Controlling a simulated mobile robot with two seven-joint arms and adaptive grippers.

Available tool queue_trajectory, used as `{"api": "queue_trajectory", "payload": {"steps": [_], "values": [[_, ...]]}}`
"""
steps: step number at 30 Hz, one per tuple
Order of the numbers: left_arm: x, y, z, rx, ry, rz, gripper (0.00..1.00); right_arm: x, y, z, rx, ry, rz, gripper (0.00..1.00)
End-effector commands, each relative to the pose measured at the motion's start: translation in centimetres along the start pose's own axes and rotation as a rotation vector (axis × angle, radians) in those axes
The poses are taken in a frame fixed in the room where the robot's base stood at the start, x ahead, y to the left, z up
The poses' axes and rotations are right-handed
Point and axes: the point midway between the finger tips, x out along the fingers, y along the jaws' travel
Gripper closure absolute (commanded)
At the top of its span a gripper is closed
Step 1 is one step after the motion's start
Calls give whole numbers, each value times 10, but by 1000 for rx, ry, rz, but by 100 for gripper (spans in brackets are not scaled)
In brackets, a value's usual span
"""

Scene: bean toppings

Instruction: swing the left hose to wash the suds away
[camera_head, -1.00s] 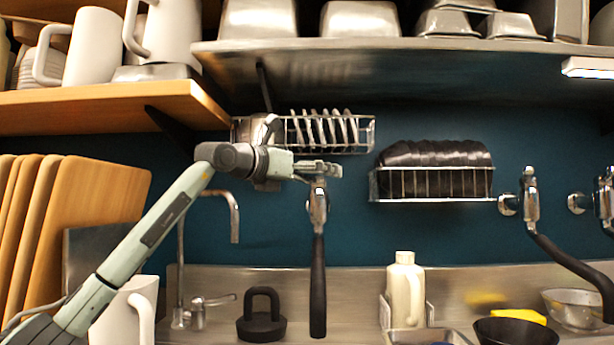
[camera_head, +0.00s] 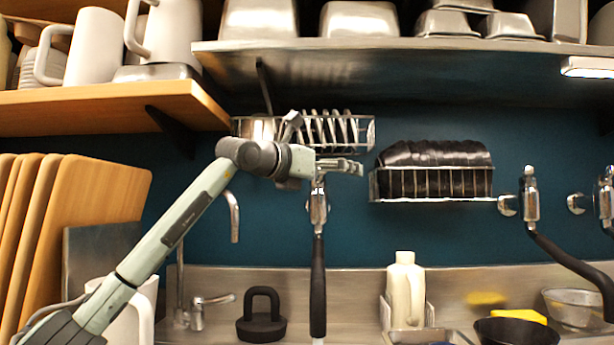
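The left hose (camera_head: 318,285) hangs upright in front of the backsplash, with a long black grip and a chrome head (camera_head: 318,205) at its top. My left gripper (camera_head: 345,167) is level with the top of the chrome head and overlaps it in the picture, its fingertips pointing right, past the hose. I cannot tell whether it touches the hose or whether its fingers are apart. A second hose (camera_head: 565,258) with a chrome head is at the right on a wall holder. My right gripper is not in view. I see no suds clearly.
A wire rack (camera_head: 365,135) is just above my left gripper, under a steel shelf (camera_head: 400,50). A black-filled rack (camera_head: 432,184) is to its right. Below are a tap (camera_head: 197,314), a black weight-like object (camera_head: 262,325), a cream bottle (camera_head: 405,290) and bowls (camera_head: 515,331).

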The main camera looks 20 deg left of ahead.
Motion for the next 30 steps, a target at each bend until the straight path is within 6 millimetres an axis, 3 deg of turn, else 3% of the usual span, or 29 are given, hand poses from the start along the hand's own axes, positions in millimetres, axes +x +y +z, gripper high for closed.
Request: {"api": "queue_trajectory", "payload": {"steps": [5, 24, 30], "values": [[-2, -2, -1, 0, -1, 0, 3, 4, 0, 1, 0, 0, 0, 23], [-77, -2, -1, 0, -2, 1, 3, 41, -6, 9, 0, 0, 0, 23], [-89, -2, 0, 0, 0, 0, 3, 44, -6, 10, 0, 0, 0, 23]]}}
